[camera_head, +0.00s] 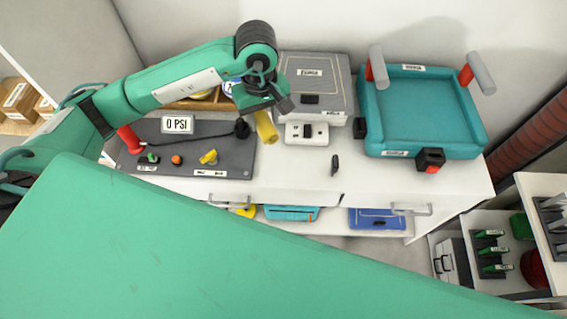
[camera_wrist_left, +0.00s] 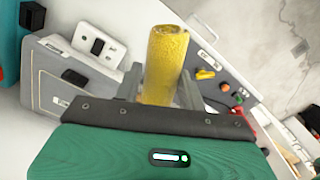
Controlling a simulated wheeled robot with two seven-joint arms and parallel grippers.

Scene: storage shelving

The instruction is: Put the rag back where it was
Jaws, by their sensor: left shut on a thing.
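The rag is a rolled yellow cloth (camera_head: 267,128), held just above the white worktop in the head view. It also shows in the left wrist view (camera_wrist_left: 165,62), between the two fingers. My left gripper (camera_head: 272,108) is shut on it near one end, and the other end sticks out past the fingertips. In the head view the rag is between the grey control panel (camera_head: 225,148) and the white socket box (camera_head: 307,133). My right gripper is not in either view.
A grey case (camera_head: 318,80) stands at the back. A teal tray (camera_head: 422,115) with upright grey-and-red handles is on the right. A small black object (camera_head: 335,164) lies on the worktop (camera_head: 385,178). The front middle of the worktop is mostly clear. A wooden tray (camera_head: 200,103) is behind the panel.

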